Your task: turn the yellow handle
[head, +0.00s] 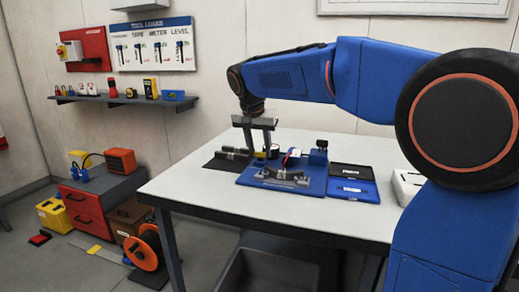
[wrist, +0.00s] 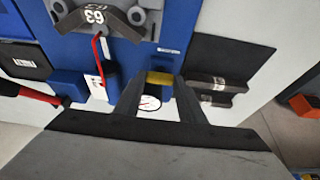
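The yellow handle (wrist: 160,78) is a short bar seen between my fingertips in the wrist view, above a round white gauge (wrist: 149,102) on a blue fixture plate (wrist: 184,20). Its ends meet the finger edges in that view, so I cannot tell whether they touch. My gripper (wrist: 160,84) is open, its two fingers apart on either side of the handle. In the head view my gripper (head: 259,150) points down at the back left of the blue plate (head: 258,181); the handle is not clear there.
A dark block with jaws (wrist: 215,90) lies on a black mat close to the right finger in the wrist view. The table's front left (head: 190,190) is clear.

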